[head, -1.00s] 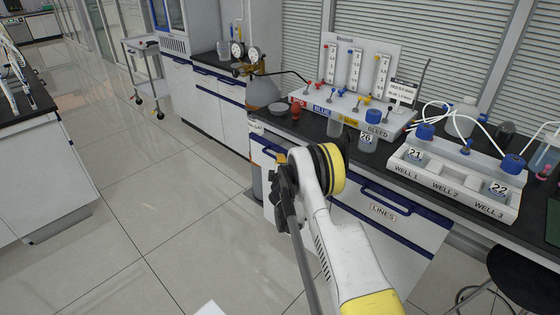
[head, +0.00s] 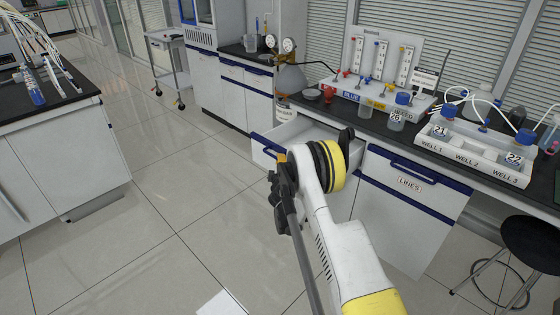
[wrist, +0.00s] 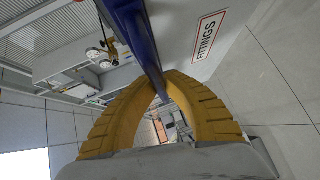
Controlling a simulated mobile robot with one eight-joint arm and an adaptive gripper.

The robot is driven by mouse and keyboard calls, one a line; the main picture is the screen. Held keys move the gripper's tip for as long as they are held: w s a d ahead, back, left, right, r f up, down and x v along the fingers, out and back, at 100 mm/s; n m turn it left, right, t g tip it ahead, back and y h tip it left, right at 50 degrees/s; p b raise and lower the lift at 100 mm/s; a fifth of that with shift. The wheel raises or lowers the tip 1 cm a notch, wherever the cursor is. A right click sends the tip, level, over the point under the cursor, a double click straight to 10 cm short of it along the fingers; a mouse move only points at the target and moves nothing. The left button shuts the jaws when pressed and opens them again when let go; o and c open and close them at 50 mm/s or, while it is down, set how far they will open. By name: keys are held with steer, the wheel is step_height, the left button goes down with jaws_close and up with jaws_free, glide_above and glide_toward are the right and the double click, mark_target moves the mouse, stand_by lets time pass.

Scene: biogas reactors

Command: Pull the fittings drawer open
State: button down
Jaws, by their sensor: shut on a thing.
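The fittings drawer (head: 266,153) stands open, pulled out from the bench, and its white inside shows in the head view. The blue bar handle (wrist: 138,38) runs down between the yellow fingers of my gripper (wrist: 160,84). The fingers close around the handle, their tips meeting at it.
The LINES drawer (head: 410,185) to the right is shut. The bench top holds a white well rack (head: 470,155), a bottle marked 26 (head: 397,118) and a flowmeter panel (head: 385,55). A black stool (head: 530,240) stands at right. The floor (head: 150,220) at left is clear.

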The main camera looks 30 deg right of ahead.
steer(key=shift+a, duration=0.25)
steer(key=c, duration=1.5)
jaws_free()
steer(key=shift+o, duration=0.2)
steer(key=shift+d, duration=0.1)
steer(key=v, duration=0.7)
steer(key=shift+s, duration=0.25)
